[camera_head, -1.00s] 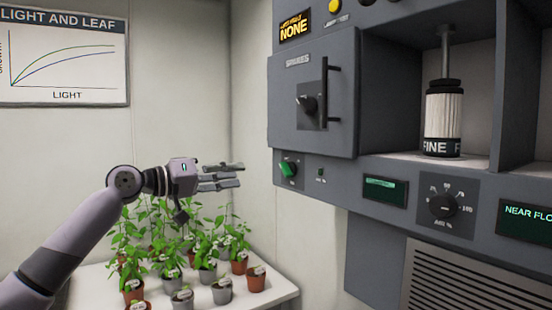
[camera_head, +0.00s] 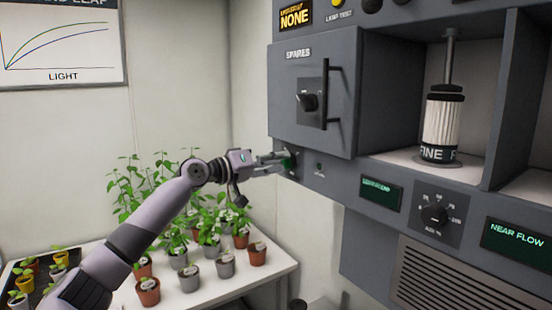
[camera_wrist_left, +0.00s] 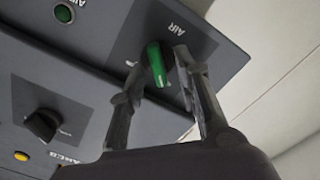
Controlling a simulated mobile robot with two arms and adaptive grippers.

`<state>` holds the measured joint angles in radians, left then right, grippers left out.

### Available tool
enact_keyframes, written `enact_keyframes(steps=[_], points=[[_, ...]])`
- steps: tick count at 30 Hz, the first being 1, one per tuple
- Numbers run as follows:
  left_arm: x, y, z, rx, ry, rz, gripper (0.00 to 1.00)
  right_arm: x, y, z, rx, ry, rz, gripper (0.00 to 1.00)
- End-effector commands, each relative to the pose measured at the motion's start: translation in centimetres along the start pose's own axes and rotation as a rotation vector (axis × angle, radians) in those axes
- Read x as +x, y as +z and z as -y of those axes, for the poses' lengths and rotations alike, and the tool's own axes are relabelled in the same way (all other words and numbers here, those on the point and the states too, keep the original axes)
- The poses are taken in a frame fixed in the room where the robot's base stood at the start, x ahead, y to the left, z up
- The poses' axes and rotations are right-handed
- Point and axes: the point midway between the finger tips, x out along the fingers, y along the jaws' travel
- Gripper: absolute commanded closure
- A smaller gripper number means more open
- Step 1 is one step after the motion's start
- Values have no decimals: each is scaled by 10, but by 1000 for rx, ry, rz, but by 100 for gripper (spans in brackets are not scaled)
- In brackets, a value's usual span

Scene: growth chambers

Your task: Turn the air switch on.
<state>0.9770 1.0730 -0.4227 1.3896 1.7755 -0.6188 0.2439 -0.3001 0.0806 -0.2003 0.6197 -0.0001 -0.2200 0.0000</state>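The air switch is a green knob (camera_wrist_left: 157,64) on a dark plate marked AIR, seen close in the left wrist view. In the head view the knob (camera_head: 292,160) is on the lower left of the grey panel, partly hidden by my fingers. My left gripper (camera_head: 281,161) reaches it from the left. In the wrist view its fingers (camera_wrist_left: 159,70) are apart, one on each side of the knob, with narrow gaps showing. I cannot tell whether either finger touches it. My right gripper is not seen.
The SPARES door (camera_head: 304,117) with its dark handle is just above the switch. A small green button (camera_wrist_left: 64,14) is beside it. A dial (camera_head: 435,215) and displays are farther right. Potted plants stand on a white table (camera_head: 215,290) below my arm.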

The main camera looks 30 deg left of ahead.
Motion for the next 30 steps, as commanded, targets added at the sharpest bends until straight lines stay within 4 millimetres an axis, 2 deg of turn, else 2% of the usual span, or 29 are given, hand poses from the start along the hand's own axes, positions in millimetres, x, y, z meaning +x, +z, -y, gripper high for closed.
enact_keyframes(steps=[4,18,30], points=[[0,0,0,0,0,0,70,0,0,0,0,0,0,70],[0,0,0,-1,0,0,100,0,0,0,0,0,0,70],[0,1,1,5,-1,1,100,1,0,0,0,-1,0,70]])
